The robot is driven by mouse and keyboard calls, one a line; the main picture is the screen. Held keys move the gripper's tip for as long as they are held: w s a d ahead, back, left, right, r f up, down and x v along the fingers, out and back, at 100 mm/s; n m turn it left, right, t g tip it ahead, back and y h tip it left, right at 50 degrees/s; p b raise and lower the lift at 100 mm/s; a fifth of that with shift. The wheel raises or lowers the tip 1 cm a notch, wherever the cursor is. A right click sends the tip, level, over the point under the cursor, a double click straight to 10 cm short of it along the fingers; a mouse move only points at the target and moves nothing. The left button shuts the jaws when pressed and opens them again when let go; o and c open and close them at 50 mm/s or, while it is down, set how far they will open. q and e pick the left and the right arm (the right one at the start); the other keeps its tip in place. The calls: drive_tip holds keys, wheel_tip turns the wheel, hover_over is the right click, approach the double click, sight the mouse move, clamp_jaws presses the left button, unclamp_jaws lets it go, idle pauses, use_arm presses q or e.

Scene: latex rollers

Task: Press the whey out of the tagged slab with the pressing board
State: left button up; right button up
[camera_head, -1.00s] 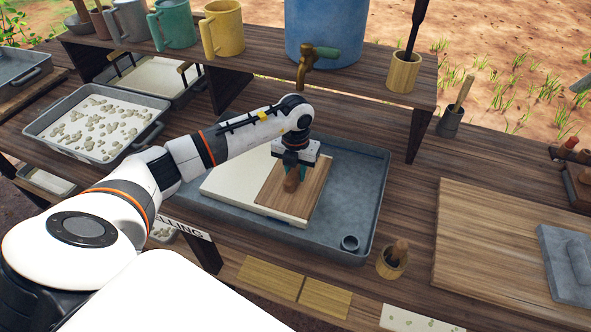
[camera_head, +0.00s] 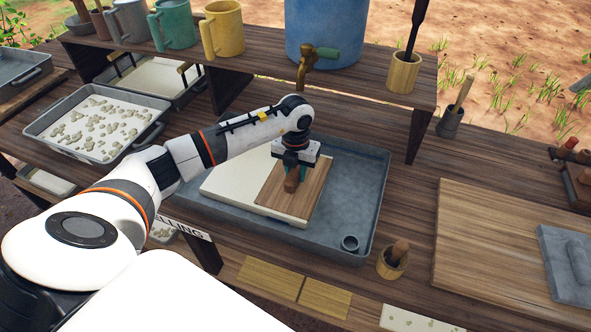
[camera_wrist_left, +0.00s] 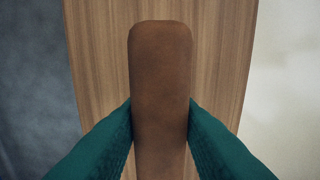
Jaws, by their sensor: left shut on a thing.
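The white slab (camera_head: 222,184) lies flat in a grey tray (camera_head: 362,190) on the bench. The wooden pressing board (camera_head: 312,196) lies over the right part of the slab, and its underside is hidden. My left gripper (camera_head: 292,172) is above the board and shut on its brown handle (camera_head: 291,184). In the left wrist view the green fingers hold both sides of the handle (camera_wrist_left: 160,90), with board (camera_wrist_left: 95,60) below and pale slab (camera_wrist_left: 285,80) at the right. I cannot make out a tag on the slab. My right gripper is not in view.
A blue barrel (camera_head: 325,30) with a tap (camera_head: 306,64) is on the shelf behind. A tray of curds (camera_head: 98,125) stands at left. A wooden board (camera_head: 490,235) lies at right.

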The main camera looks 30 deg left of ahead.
use_arm(q)
wheel_tip(320, 180, up, 6)
drive_tip(key=p, duration=0.4)
drive_tip(key=shift+f, duration=0.1)
